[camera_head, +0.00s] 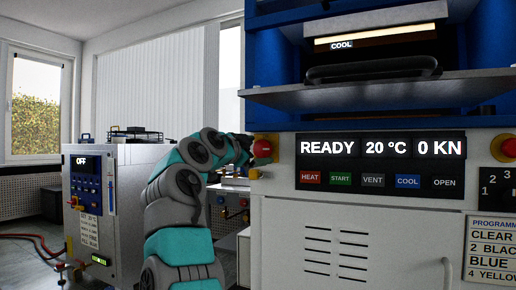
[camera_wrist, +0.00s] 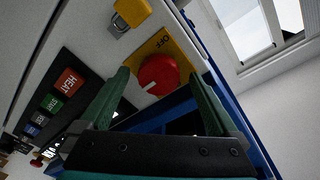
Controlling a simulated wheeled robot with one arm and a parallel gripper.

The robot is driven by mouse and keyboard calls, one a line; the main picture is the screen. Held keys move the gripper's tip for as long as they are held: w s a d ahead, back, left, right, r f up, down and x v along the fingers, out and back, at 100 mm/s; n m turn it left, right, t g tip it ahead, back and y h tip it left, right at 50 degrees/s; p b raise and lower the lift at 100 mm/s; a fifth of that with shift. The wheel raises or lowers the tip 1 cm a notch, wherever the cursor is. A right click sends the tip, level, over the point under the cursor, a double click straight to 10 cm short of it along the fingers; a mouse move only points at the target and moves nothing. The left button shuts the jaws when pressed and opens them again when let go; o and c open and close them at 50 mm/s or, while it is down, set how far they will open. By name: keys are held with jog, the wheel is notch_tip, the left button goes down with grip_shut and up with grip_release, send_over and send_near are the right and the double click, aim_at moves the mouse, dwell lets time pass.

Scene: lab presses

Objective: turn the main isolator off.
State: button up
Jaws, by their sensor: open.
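The main isolator is a red rotary knob (camera_wrist: 157,76) on a yellow plate (camera_wrist: 178,46) marked OFF. A white mark on the knob points to the lower left in the wrist view, away from the word OFF. In the head view the red knob (camera_head: 263,148) is at the left edge of the press front. My gripper (camera_wrist: 160,79) is open, with one dark green finger on each side of the knob. I cannot tell whether the fingers touch it. In the head view my arm reaches up to the knob, and the fingers are hard to make out.
The press panel (camera_head: 380,163) reads READY, 20 °C, 0 KN, with a button row below. A yellow part (camera_wrist: 133,12) sits near the knob. A grey shelf (camera_head: 390,93) juts out above the panel. Another machine (camera_head: 125,200) showing OFF stands at left.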

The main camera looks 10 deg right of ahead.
jog(key=shift+w+d, duration=0.2)
jog(key=shift+c, duration=0.2)
jog(key=c, duration=1.3)
